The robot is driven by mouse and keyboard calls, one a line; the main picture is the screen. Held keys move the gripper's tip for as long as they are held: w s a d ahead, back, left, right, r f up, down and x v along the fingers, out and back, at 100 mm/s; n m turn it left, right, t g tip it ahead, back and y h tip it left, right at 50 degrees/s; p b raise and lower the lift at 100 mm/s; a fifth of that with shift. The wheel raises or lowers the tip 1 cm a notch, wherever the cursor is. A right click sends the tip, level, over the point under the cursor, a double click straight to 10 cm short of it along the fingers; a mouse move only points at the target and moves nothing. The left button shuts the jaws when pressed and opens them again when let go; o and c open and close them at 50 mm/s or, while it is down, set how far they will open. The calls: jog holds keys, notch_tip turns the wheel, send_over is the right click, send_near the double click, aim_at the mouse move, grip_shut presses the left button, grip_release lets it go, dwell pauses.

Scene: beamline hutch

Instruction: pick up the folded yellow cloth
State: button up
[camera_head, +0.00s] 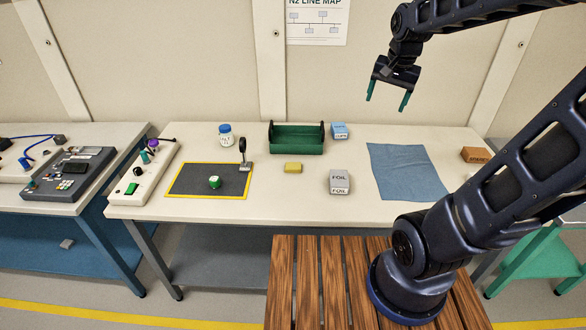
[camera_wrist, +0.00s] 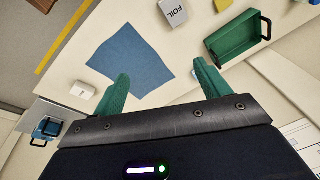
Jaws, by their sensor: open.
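The folded yellow cloth (camera_head: 293,167) is a small yellow block lying on the white bench, between the dark mat and the FOIL box. A yellow bit of it shows at the top edge of the wrist view (camera_wrist: 222,4), mostly cut off. My gripper (camera_head: 387,102) is open and empty, with green fingers pointing down. It hangs in the air above the back right of the bench, up and to the right of the cloth. The wrist view shows its spread fingers (camera_wrist: 161,70) over the blue cloth.
A grey FOIL box (camera_head: 340,182) stands right of the yellow cloth, and a green tray (camera_head: 297,150) behind it. A yellow-edged dark mat (camera_head: 185,181) lies left with a green-white item (camera_head: 214,182). A flat blue cloth (camera_head: 405,172) lies right. A brown box (camera_head: 476,155) stands far right.

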jog(key=w+a+f+m+g, duration=0.2)
jog(key=w+a+f+m, duration=0.25)
jog(key=w+a, duration=0.35)
jog(key=m+h, duration=0.5)
jog(key=m, duration=0.4)
send_over(293, 165)
jog(key=a, duration=0.4)
notch_tip(293, 165, down, 24)
jog(key=shift+g, duration=0.3)
jog(key=x, duration=1)
jog(key=shift+a+f, duration=0.1)
jog(key=shift+f, duration=0.1)
jog(key=shift+c, duration=0.2)
jog(key=c, duration=1)
